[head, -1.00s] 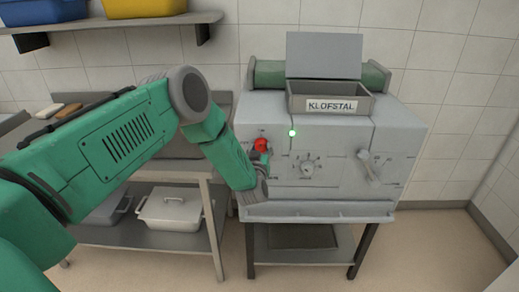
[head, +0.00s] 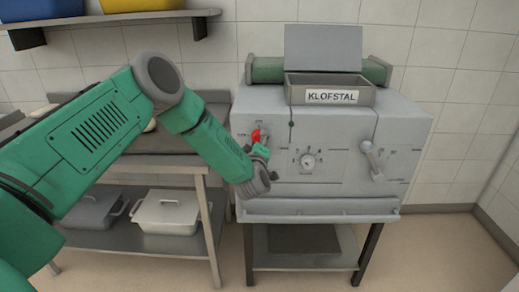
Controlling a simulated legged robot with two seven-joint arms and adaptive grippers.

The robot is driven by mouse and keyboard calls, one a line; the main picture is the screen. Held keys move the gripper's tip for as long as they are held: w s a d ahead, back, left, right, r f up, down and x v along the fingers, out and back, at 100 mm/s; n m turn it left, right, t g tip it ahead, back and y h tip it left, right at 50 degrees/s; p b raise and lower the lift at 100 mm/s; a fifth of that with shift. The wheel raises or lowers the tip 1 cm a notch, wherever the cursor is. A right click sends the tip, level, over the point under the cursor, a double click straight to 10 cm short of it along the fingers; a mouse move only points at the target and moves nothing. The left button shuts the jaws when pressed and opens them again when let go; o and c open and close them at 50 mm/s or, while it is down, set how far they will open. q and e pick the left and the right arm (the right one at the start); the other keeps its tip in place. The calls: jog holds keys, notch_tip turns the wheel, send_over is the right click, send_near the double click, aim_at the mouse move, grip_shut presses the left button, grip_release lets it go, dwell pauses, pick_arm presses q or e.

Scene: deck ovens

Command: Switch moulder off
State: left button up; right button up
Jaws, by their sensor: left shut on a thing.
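The moulder (head: 330,200) is a grey machine labelled KLOFSTAL, standing ahead of me on dark legs. Its red switch knob (head: 256,135) is at the upper left of the front panel, partly hidden by my gripper. A small indicator light (head: 291,125) right of the knob is dark. My left gripper (head: 260,149) is at the knob, reaching up from below, and is shut on it. The fingertips are small and partly hidden here. My right gripper is not in view.
A round dial (head: 307,161) and a grey lever (head: 371,160) sit further right on the panel. A steel table (head: 150,160) with lidded containers (head: 170,211) on its lower shelf stands left of the moulder. A wall shelf (head: 110,20) holds bins above.

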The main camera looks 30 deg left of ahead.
pick_arm(q)
jog(key=n+b, duration=0.2)
jog(key=n, duration=0.1)
jog(key=n+y+b, duration=0.1)
jog(key=n+b, duration=0.2)
jog(key=shift+w+a+r+b, duration=0.1)
jog(key=shift+a+r+b, duration=0.05)
jog(key=shift+b, duration=0.15)
jog(key=shift+r+n+b, duration=0.15)
jog(key=shift+n+b, duration=1.6)
jog(key=shift+n, duration=0.15)
jog(key=o, duration=1.1)
jog(key=shift+c, duration=0.2)
jog(key=shift+o, duration=0.4)
jog(key=shift+w+a+f, duration=0.1)
jog(key=shift+f, duration=0.25)
jog(key=v, duration=1.1)
jog(key=shift+s+d, duration=0.3)
